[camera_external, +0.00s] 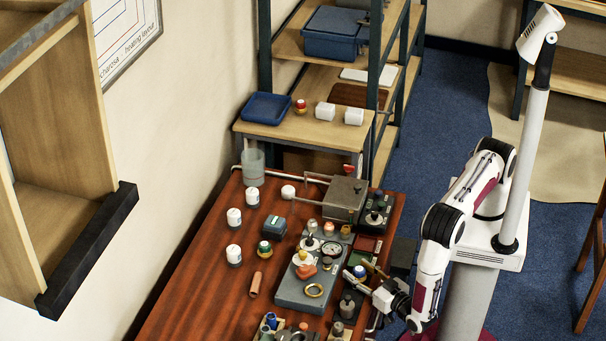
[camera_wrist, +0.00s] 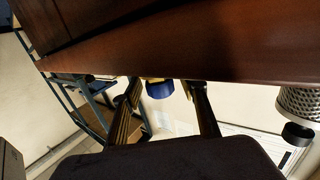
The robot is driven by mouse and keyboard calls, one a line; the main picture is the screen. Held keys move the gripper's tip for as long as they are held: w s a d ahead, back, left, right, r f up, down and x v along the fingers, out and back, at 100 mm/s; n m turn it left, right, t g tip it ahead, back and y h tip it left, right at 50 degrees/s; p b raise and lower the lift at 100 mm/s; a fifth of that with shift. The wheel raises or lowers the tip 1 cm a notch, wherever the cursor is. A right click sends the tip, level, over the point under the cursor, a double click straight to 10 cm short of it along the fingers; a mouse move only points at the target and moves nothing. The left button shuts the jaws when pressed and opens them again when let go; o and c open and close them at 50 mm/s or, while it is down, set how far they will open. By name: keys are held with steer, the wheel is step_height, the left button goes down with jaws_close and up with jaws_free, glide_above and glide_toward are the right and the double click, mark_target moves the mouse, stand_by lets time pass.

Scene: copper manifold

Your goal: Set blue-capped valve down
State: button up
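The blue-capped valve (camera_external: 360,271) shows small at the right side of the bench, between the finger ends of my gripper (camera_external: 362,272). In the wrist view, its blue cap (camera_wrist: 159,90) and a bit of yellowish body show between the two fingers (camera_wrist: 165,88). The fingers stand apart, with a visible gap between the cap and the right finger. The valve's lower part and what it rests on are hidden.
The fixture block carries a gauge (camera_external: 332,249), a brass ring (camera_external: 314,290) and several fittings close to my gripper. A grey box (camera_external: 345,198) stands behind. Several white jars (camera_external: 234,217) and a copper tube (camera_external: 255,284) stand or lie at the left. The bench's left front is clear.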

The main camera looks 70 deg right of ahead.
mark_target(363, 276)
stand_by(0.3)
steer(key=shift+v, duration=3.95)
steer(key=shift+o, duration=0.6)
steer(key=shift+w+a+f, duration=0.1)
